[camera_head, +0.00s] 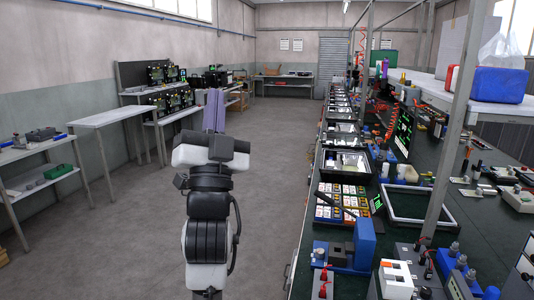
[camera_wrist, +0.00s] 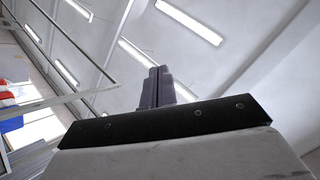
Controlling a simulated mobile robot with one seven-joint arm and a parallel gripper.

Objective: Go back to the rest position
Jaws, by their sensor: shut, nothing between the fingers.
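My gripper (camera_head: 214,110) is raised in front of me over the open floor, left of the long workbench. Its two purple-grey fingers point up and lie together with nothing between them. In the wrist view the closed fingers (camera_wrist: 158,86) stand against the ceiling, above the dark bar of the gripper body. No object is in or touching the gripper.
A long dark-green workbench (camera_head: 461,234) with housings, parts boxes (camera_head: 341,203) and a blue fixture (camera_head: 364,244) runs along the right. A metal post (camera_head: 455,130) rises from it. Grey tables (camera_head: 107,117) line the left wall. The grey floor (camera_head: 268,140) between is clear.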

